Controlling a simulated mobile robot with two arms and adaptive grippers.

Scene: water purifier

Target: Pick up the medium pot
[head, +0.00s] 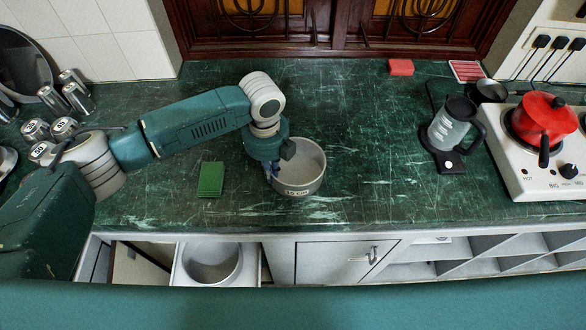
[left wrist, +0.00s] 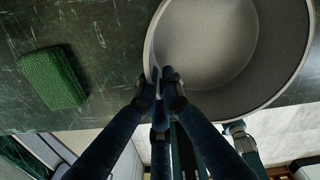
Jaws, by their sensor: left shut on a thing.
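A grey metal pot (head: 308,170), apparently the medium pot, is upright at the middle of the green counter. A white label on its front reads something like "15 CM". My left gripper (head: 272,170) is at the pot's left side, pointing down, with its fingers shut on the rim. In the left wrist view the pot (left wrist: 225,50) fills the upper right, and the fingertips of my left gripper (left wrist: 162,82) pinch its wall. Whether the pot's base touches the counter is hard to tell. My right gripper is not in view.
A green sponge (head: 211,179) lies left of the pot. Another pot (head: 212,264) sits in an open drawer below. Several cans (head: 70,90) stand at left. A grey jug (head: 453,125) and a stove with a red kettle (head: 542,118) are at right. Counter between pot and jug is clear.

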